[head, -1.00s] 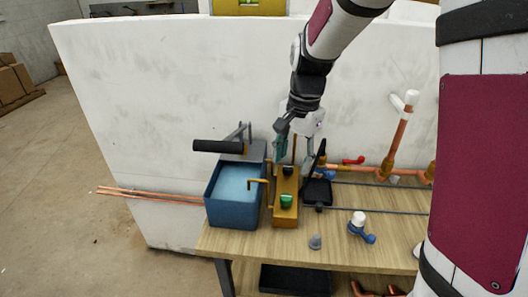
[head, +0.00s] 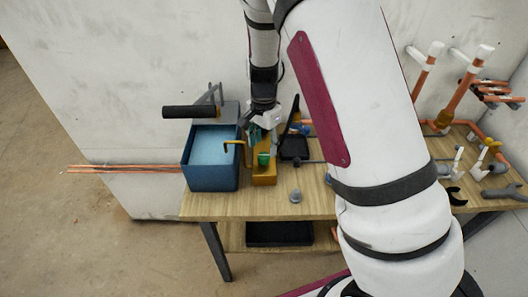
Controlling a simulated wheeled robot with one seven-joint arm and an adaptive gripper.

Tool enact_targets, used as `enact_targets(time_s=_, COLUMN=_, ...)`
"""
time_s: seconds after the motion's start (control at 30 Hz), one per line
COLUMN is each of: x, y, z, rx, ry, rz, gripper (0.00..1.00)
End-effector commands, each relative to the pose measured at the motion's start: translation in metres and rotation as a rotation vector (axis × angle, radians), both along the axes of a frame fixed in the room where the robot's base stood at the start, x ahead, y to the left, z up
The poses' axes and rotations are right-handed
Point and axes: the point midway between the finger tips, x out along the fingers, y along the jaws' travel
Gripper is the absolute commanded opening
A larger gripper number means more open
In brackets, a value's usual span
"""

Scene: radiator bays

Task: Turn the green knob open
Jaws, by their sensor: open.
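The green knob (head: 263,159) sits on the front part of a yellow-brown block (head: 264,179) on the wooden bench, just right of the blue tub. My gripper (head: 262,136) is open and points down over the rear part of the block, just behind the knob in the picture. Its fingers are small and partly blend with the block, so I cannot tell if they touch anything. The rear of the block is hidden behind my gripper.
The blue tub (head: 210,186) of light blue liquid stands close on the left, with a bent yellow spout (head: 233,144) at its rim. A black dustpan-like item (head: 294,148) is close on the right. A grey cone (head: 295,196) stands in front. Copper pipes (head: 465,90) rise further right.

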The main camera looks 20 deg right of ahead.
Motion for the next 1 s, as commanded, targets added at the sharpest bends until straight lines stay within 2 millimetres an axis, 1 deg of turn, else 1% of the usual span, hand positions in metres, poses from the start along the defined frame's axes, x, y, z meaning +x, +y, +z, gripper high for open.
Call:
enact_targets(time_s=0.03, x=-0.001, y=-0.001, z=-0.009, rx=-0.001, ry=0.004, rz=0.0, gripper=0.51)
enact_targets(time_s=0.1, x=-0.001, y=-0.001, z=-0.019, rx=-0.001, ry=0.003, rz=0.0, gripper=0.51)
enact_targets(time_s=0.3, x=-0.001, y=0.0, z=-0.036, rx=-0.001, ry=0.002, rz=0.001, gripper=0.51)
enact_targets(time_s=0.63, x=0.0, y=0.0, z=-0.04, rx=0.0, ry=-0.001, rz=0.001, gripper=0.51)
enact_targets(time_s=0.67, x=0.0, y=0.0, z=-0.04, rx=0.0, ry=-0.001, rz=0.001, gripper=0.48)
enact_targets(time_s=0.7, x=0.0, y=0.0, z=-0.04, rx=-0.001, ry=0.0, rz=0.001, gripper=0.39)
enact_targets(time_s=0.87, x=0.0, y=0.0, z=-0.04, rx=0.0, ry=0.0, rz=0.001, gripper=0.03)
enact_targets(time_s=1.0, x=0.0, y=0.0, z=-0.04, rx=0.0, ry=0.0, rz=0.002, gripper=0.02)
